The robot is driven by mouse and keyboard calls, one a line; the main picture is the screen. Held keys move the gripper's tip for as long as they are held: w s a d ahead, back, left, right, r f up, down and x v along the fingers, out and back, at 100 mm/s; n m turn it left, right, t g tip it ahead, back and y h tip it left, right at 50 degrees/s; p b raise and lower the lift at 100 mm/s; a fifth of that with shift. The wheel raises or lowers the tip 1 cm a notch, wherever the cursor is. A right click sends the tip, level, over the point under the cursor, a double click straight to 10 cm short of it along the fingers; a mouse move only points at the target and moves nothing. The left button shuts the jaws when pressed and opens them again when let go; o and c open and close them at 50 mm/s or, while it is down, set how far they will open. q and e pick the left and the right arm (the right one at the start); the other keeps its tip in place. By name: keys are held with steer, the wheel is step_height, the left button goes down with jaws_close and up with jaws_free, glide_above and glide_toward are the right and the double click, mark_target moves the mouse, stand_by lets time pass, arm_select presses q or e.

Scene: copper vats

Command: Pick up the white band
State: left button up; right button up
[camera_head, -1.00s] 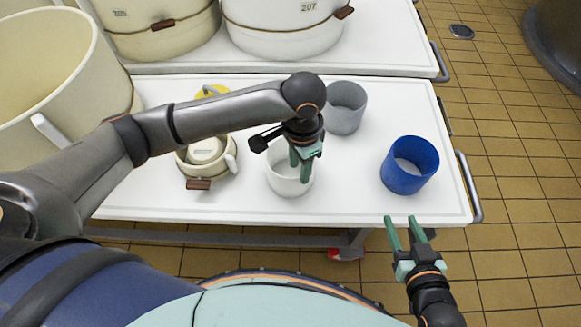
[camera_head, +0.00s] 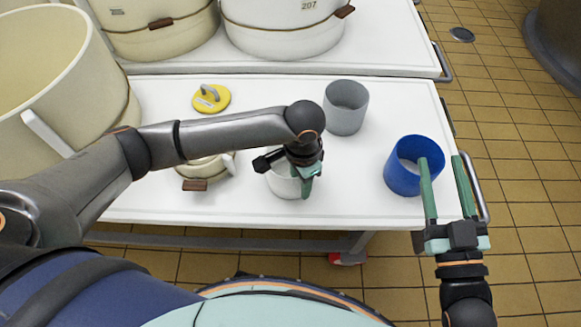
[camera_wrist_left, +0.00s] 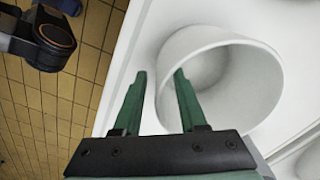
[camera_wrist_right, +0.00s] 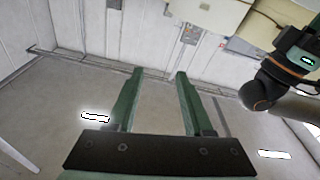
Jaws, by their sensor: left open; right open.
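The white band (camera_head: 284,186) stands on the white table near its front edge. In the left wrist view it is a large open white ring (camera_wrist_left: 250,85). My left gripper (camera_head: 306,188) is open at its near right side in the head view. In the left wrist view one finger of the left gripper (camera_wrist_left: 160,72) is outside the wall and the other overlaps the opening. I cannot tell if they touch the wall. My right gripper (camera_head: 440,158) is open and empty, in front of the blue band at the table's right end. The left arm hides part of the white band.
The blue band (camera_head: 405,180) stands at the right and a grey band (camera_head: 346,108) behind the white one. Large vats stand behind.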

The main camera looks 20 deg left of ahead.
mark_target(300, 190)
arm_select(q)
step_height(300, 190, down, 3)
steer(key=shift+f+b, duration=0.1)
steer(key=shift+b, duration=0.45)
arm_select(e)
step_height(300, 190, up, 8)
steer(key=s+n+t+y, duration=0.2)
steer(key=y, duration=0.1)
steer(key=shift+a+f+t, duration=0.2)
steer(key=shift+a+t, duration=0.1)
steer(key=shift+t, duration=0.1)
arm_select(q)
steer(key=shift+c, duration=0.3)
jaws_close()
